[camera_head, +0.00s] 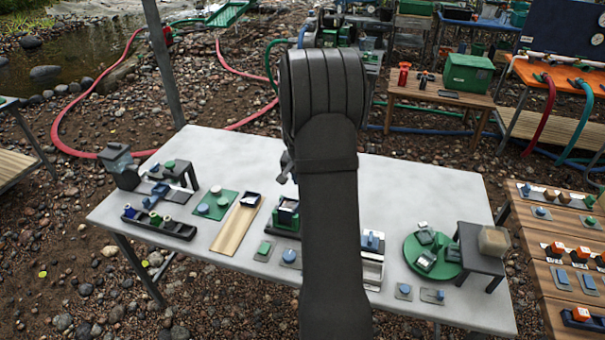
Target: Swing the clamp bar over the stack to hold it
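My arm hangs down the middle of the camera_head view and covers the centre of the white table (240,150). A small dark part that may be my gripper (287,166) sticks out at the arm's left edge; its fingers are hidden. Just left of the arm, a dark holder with green and blue layered pieces (287,214) stands on the table, its right side covered; it may be the stack. Right of the arm is a pale channel-shaped fixture with a blue block (372,242), partly covered. I cannot make out the clamp bar for certain.
A green round tray (412,250) with several pieces and a small dark stand (482,262) are at right. A wooden board (237,228), a green plate (215,205) and a black rack (160,224) are at left. The table's back left is clear.

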